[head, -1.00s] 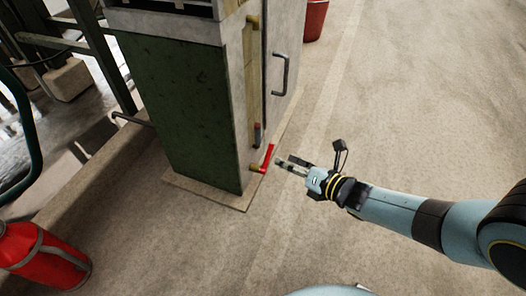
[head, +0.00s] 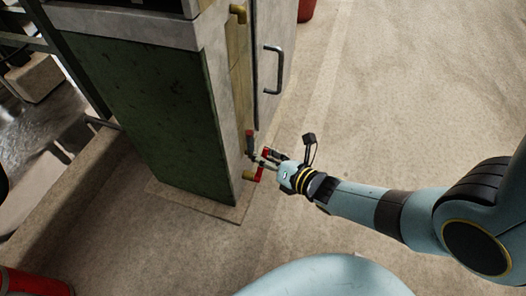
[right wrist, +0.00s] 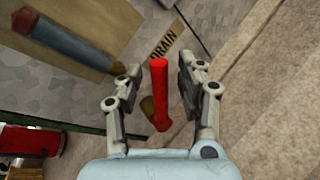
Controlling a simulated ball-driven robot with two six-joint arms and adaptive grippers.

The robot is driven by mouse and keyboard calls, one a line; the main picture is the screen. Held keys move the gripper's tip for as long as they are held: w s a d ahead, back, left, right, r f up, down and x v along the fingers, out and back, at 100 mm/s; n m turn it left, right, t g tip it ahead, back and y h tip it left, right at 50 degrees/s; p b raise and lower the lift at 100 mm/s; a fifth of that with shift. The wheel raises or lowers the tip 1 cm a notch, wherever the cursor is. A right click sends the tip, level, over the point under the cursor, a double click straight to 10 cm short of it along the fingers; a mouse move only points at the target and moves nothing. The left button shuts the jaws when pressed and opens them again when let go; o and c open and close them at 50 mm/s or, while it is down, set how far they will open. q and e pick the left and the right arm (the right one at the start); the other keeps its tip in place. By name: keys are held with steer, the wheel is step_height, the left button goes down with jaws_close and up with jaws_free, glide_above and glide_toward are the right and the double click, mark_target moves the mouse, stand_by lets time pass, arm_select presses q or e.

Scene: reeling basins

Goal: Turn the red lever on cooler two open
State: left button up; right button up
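The red lever (head: 259,175) sits on a brass valve (head: 249,175) low on the front edge of the cooler cabinet (head: 150,110), which has a green side. In the right wrist view the lever (right wrist: 160,90) lies lengthwise between the fingers, with the brass fitting behind its lower end. A "DRAIN" label (right wrist: 166,40) is beside it. My right gripper (head: 264,160) is open around the lever, a finger on each side. Gaps show on both sides in the wrist view, so I see no clear contact. No number shows on the cabinet. My left gripper is not in view.
A grey piece with a red end (head: 251,143) sits just above the lever. A brass elbow (head: 238,12) and a dark door handle (head: 273,70) are higher up. A red cylinder (head: 35,285) stands lower left. The floor to the right is clear.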

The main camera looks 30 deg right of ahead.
steer(key=shift+c, duration=0.5)
jaws_close()
steer(key=shift+s, duration=0.1)
